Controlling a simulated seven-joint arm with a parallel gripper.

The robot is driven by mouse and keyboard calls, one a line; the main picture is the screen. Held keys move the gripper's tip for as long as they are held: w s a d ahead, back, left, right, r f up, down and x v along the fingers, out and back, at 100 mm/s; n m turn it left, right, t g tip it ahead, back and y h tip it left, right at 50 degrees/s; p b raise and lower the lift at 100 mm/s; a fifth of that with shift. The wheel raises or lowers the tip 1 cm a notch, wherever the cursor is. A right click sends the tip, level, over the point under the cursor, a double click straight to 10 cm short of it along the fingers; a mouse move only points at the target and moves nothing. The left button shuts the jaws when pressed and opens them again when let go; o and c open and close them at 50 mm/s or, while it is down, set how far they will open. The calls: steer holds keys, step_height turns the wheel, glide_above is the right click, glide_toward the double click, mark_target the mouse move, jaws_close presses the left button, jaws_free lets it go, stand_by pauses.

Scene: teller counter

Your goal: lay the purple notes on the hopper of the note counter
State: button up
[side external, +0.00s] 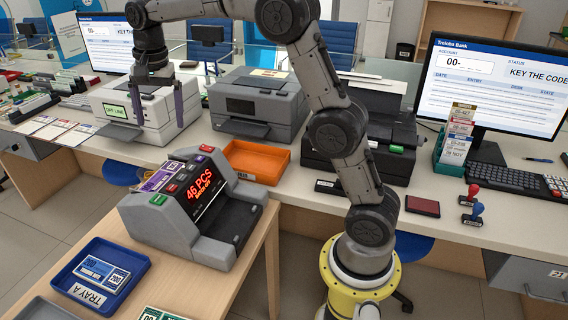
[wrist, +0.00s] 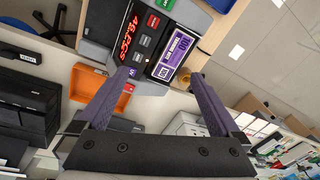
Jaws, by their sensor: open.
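The note counter (side external: 197,210) is a grey machine with a red lit display reading 46 PCS; it stands on the light wooden table. The purple notes (side external: 159,178) lie on its hopper at the upper left, beside the display. They also show in the wrist view (wrist: 172,50), lying flat beside the counter's buttons. My gripper (side external: 157,112) has two purple fingers pointing down and is raised above the far side of the counter. In the wrist view my gripper (wrist: 162,75) is open, nothing is between its fingers, and it is apart from the notes.
A blue tray (side external: 136,257) labelled Tray A holds blue notes at the front left. Green notes (side external: 160,313) lie near the bottom edge. An orange tray (side external: 282,160) sits behind the counter. Printers and monitors stand along the white desk.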

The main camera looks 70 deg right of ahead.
steer(key=s+a+r+n+t, duration=0.1)
steer(key=s+r+n, duration=0.1)
steer(key=s, duration=0.3)
steer(key=s+a+r+n, duration=0.2)
steer(key=s, duration=0.3)
steer(key=s+f+n+t, duration=0.1)
steer(key=s+f+n, duration=0.1)
steer(key=s, duration=0.5)
steer(key=s+a+f+n+t, duration=0.1)
steer(key=s+n, duration=0.3)
steer(key=s, duration=0.4)
steer(key=s+a+f+n+t, duration=0.1)
steer(key=s+f+n, duration=0.2)
steer(key=s, duration=0.4)
steer(key=shift+s+a+f+n, duration=0.25)
steer(key=shift+s+n, duration=0.05)
